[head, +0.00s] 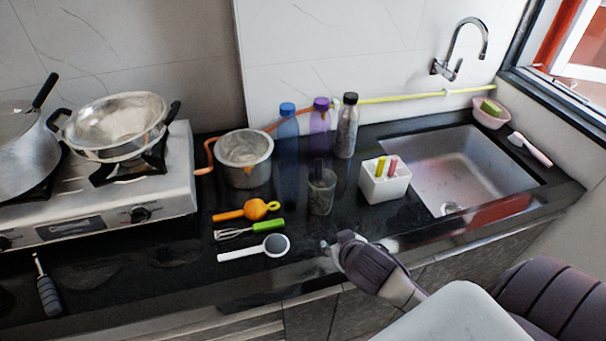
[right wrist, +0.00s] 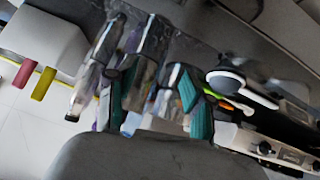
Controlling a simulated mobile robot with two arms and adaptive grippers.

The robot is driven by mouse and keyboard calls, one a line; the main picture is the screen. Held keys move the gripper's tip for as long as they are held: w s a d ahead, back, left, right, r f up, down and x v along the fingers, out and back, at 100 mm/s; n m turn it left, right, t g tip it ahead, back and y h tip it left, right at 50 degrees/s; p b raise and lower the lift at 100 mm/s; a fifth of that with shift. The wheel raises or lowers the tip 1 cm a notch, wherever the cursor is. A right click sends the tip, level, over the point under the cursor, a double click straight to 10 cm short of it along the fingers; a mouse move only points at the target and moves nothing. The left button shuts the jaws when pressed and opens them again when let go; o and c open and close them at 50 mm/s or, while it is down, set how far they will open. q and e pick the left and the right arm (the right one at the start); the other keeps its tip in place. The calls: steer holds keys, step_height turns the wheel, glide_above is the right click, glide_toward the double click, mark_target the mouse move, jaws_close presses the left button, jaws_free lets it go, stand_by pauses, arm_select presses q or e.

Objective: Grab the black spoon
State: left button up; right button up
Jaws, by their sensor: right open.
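The closest match to a black spoon is a spoon (head: 276,245) with a dark round bowl and a white handle. It lies flat near the counter's front edge in the head view, below a green-handled whisk. Its dark bowl (right wrist: 226,83) also shows at the right of the right wrist view. My right gripper (head: 333,250) is over the counter's front edge, to the right of the bowl and apart from it. In the right wrist view its teal-padded fingers (right wrist: 155,100) are spread, with nothing clearly held. My left gripper is not in view.
An orange scoop (head: 254,210) and the whisk (head: 250,229) lie just behind the spoon. A clear cup (head: 321,192), metal pot (head: 244,158) and several bottles stand farther back. A white holder (head: 384,181) and sink (head: 466,172) are at right. A stove (head: 160,185) is at left.

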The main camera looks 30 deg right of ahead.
steer(key=w+d+r+m+t, duration=0.1)
steer(key=w+d+r+t, duration=0.3)
steer(key=w+r, duration=0.5)
steer(key=p, duration=0.2)
glide_toward(319, 165)
steer(key=shift+h, duration=0.3)
steer(key=x, duration=0.4)
steer(key=shift+w+a, duration=0.15)
steer(key=shift+w, duration=0.05)
steer(key=shift+w+f, duration=0.15)
steer(key=shift+w, duration=0.1)
steer(key=shift+w+d+f+p, duration=0.1)
steer(key=shift+w+d+p, duration=0.15)
steer(key=shift+w, duration=0.2)
steer(key=p+x, duration=0.1)
steer(key=x, duration=0.2)
steer(key=shift+w+f, duration=0.15)
steer(key=shift+f, duration=0.05)
steer(key=shift+w+d+f, duration=0.1)
steer(key=shift+w+f, duration=0.15)
steer(key=shift+w, duration=0.15)
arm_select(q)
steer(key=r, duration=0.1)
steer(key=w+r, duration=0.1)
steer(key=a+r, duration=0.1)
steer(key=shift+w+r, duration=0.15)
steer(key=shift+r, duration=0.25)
arm_select(e)
steer(key=shift+s, duration=0.1)
